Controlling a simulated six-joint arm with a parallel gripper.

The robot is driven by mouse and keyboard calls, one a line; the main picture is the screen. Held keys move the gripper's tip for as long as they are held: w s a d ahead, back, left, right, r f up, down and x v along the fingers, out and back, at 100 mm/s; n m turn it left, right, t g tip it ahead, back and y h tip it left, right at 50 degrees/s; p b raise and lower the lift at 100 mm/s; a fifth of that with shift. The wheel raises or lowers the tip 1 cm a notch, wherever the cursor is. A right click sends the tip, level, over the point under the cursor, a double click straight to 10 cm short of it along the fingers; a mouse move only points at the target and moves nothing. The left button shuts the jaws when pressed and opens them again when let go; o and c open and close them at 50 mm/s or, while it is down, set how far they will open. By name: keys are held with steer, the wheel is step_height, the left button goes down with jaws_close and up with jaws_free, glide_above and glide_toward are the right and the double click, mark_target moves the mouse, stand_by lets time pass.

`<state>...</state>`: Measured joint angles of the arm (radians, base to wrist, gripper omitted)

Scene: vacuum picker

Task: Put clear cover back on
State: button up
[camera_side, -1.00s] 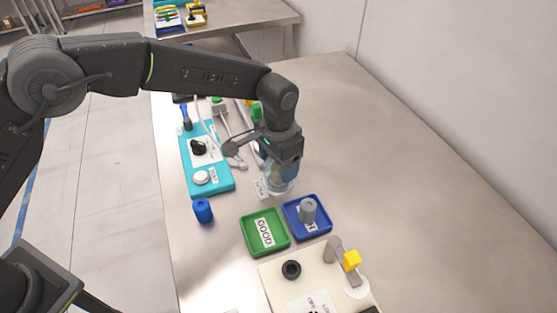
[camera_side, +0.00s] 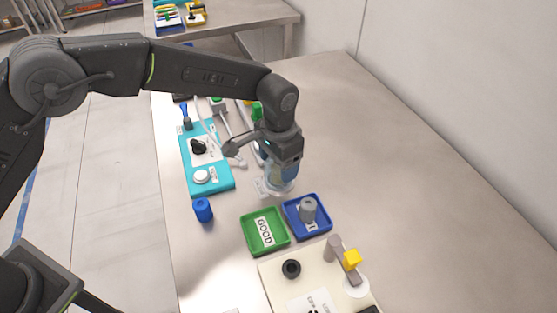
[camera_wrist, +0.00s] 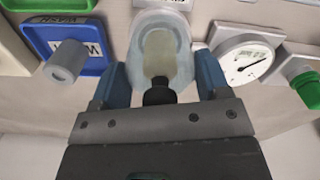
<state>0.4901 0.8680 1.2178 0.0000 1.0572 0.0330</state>
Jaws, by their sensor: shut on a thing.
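The clear cover (camera_side: 281,187) is a see-through cup low over the steel bench, under my wrist. My gripper (camera_side: 279,176) points down and is shut on it. In the wrist view the blue fingers of my gripper (camera_wrist: 160,80) stand on both sides of the clear cover (camera_wrist: 183,62). A yellowish cylinder (camera_wrist: 158,45) and a dark round part (camera_wrist: 158,92) show within or behind the clear wall. I cannot tell whether the cover touches what is under it.
A green GOOD tray (camera_side: 249,237) and a blue tray (camera_side: 293,220) with a grey cup (camera_side: 308,210) are in front. A teal panel (camera_side: 187,160) and blue cylinder (camera_side: 202,210) are left. A round gauge (camera_wrist: 243,62) is close beside the cover. The bench's right is clear.

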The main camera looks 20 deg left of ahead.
stand_by(0.3)
steer(key=o, duration=1)
steer(key=shift+o, duration=0.2)
steer(key=shift+r, duration=0.15)
steer(key=shift+r, duration=3.35)
jaws_close()
